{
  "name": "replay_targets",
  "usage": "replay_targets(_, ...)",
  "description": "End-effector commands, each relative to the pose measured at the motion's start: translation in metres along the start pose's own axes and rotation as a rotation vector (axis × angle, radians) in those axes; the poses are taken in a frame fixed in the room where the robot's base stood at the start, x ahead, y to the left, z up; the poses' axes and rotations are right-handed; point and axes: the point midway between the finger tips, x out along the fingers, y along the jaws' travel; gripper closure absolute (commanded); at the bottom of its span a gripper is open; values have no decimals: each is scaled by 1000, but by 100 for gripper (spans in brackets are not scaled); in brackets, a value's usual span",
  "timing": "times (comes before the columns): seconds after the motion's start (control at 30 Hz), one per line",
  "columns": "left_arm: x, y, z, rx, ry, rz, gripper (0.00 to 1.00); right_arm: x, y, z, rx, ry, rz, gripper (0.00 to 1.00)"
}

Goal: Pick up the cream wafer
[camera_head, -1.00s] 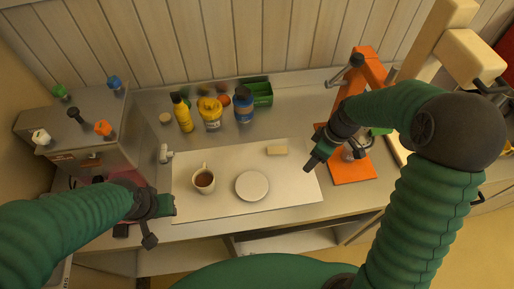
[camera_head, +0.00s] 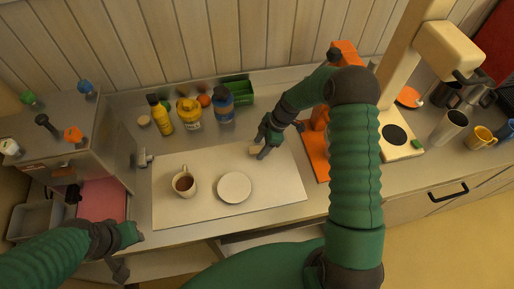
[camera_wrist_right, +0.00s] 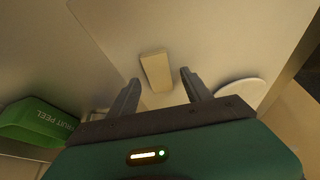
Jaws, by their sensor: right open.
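The cream wafer (camera_wrist_right: 156,70) is a small pale block lying flat on the white board (camera_head: 213,208). In the right wrist view it lies just beyond and between the two open fingers of my right gripper (camera_wrist_right: 160,92), with nothing between them. In the head view my right gripper (camera_head: 263,147) hangs over the wafer (camera_head: 254,150) and partly hides it. My left gripper (camera_head: 130,250) is low at the left, near the counter's front edge; its jaws are not clear.
A white plate (camera_head: 234,187) and a mug of brown drink (camera_head: 184,184) stand on the board. Bottles (camera_head: 160,114) and a green bin (camera_head: 238,92) stand at the back. An orange machine (camera_head: 318,150) is to the right of the board.

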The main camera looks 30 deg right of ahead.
Motion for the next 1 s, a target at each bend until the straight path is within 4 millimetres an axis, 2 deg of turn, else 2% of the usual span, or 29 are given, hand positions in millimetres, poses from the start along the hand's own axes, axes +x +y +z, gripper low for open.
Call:
replay_targets(0.23, 0, 0, 0, 1, -1, 0, 66, 3, 0, 1, 1, 0, 3, 44)
replay_targets(0.67, 0, 0, 0, 0, -1, 0, 66, 4, 0, 0, 0, -1, 1, 100)
replay_targets(1.0, 2, 0, 0, 0, 0, 0, 66, 1, 0, 0, 0, -1, 2, 100)
